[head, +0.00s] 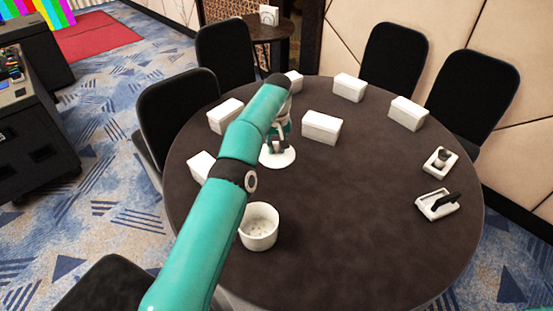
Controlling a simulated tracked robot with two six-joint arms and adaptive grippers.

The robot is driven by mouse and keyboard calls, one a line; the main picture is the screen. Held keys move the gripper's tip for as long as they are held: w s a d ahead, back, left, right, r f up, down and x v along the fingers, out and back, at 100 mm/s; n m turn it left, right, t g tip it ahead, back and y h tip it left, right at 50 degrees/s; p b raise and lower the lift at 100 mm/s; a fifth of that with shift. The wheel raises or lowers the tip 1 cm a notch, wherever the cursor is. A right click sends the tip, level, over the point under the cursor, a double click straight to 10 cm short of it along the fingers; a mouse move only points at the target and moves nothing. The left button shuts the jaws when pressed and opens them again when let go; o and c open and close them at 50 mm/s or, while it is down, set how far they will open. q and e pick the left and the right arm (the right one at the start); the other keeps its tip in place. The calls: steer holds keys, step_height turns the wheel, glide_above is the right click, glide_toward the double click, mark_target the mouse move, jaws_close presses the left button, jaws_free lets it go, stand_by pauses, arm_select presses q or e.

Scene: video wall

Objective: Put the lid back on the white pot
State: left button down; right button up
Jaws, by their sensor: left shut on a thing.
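The white pot (259,231) stands open on the dark round table, left of its middle, and I see into it. My left gripper (278,146) is behind the pot, partly hidden by my own left arm. It is shut on the white lid (277,157), a flat round disc, at the lid's middle. The lid is apart from the pot; I cannot tell whether it touches the table or hangs just above it. My right gripper is not in view.
The round table (370,215) also bears several white boxes, such as one (322,127) right of my gripper. Two small white holders with dark items, one upper (440,160) and one lower (437,204), stand at the right. Black chairs surround the table. The front right of the tabletop is clear.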

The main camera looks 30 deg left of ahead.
mark_target(277, 145)
arm_select(q)
step_height(277, 145, up, 9)
steer(key=p, duration=0.6)
steer(key=shift+p, duration=0.4)
steer(key=shift+r, duration=0.25)
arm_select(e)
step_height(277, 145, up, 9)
arm_select(q)
steer(key=s+d+f+b, duration=0.2)
steer(key=s+d+b, duration=0.1)
steer(key=s, duration=0.8)
steer(key=s+d+f+b, duration=0.2)
steer(key=s+d+b, duration=0.1)
steer(key=s, duration=0.8)
step_height(277, 145, down, 6)
steer(key=b, duration=0.4)
steer(key=shift+s+f+b, duration=0.15)
steer(key=shift+f+b, duration=0.1)
steer(key=shift+b, duration=0.05)
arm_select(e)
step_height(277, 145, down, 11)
arm_select(q)
steer(key=shift+r+b, duration=0.1)
steer(key=shift+b, duration=0.4)
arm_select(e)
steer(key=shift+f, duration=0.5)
